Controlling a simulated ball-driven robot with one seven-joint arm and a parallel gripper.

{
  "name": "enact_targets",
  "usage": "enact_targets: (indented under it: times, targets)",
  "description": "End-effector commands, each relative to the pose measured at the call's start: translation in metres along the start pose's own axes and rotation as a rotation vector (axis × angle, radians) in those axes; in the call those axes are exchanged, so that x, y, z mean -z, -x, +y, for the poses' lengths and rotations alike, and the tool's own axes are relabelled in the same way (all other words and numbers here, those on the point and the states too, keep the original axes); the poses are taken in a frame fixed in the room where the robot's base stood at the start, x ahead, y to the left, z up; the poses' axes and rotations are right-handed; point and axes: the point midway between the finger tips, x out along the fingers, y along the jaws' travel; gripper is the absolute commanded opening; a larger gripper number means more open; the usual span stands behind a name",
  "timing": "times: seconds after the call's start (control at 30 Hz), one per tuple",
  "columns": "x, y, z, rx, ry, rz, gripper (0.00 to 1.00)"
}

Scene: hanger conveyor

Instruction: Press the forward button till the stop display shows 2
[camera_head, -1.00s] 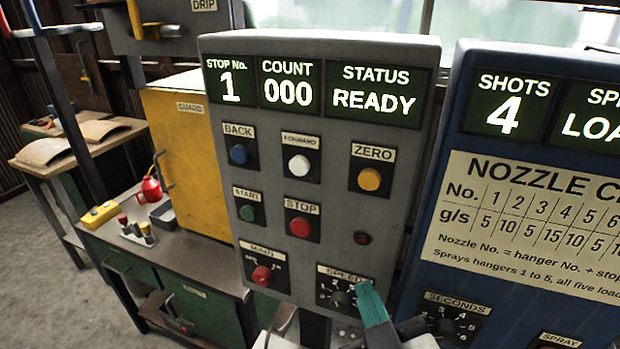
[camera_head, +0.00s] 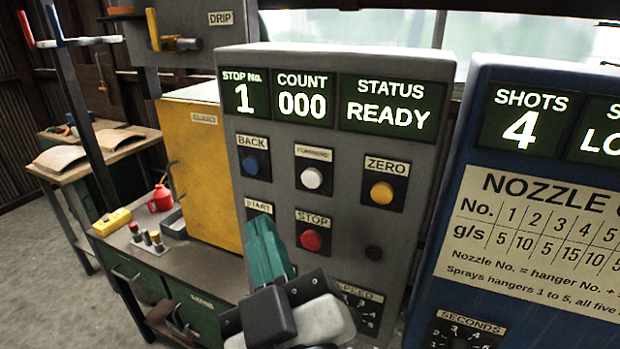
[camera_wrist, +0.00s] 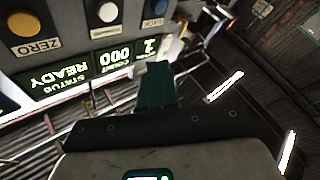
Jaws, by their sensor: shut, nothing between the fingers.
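The grey control panel (camera_head: 345,240) stands in the middle of the head view. Its stop display (camera_head: 243,98) reads 1, the count display (camera_head: 303,105) reads 000 and the status display (camera_head: 388,107) reads READY. The white forward button (camera_head: 312,178) sits between the blue back button (camera_head: 253,165) and the yellow zero button (camera_head: 382,191). My gripper (camera_head: 262,222) is shut and empty, its green fingers pointing up in front of the panel, below and left of the forward button. It hides the start button. The forward button also shows in the wrist view (camera_wrist: 107,12).
The red stop button (camera_head: 312,240) is just right of my fingers. A blue nozzle panel (camera_head: 455,265) stands close on the right. A yellow guard box (camera_head: 205,150) and a bench with a red oil can (camera_head: 160,198) are on the left.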

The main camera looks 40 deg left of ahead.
Motion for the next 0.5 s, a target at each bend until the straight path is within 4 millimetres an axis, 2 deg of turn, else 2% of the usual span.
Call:
enact_targets:
  times: [0.5]
  targets:
    - [-0.033,-0.044,0.034,-0.005,0.000,-0.002,0.00]
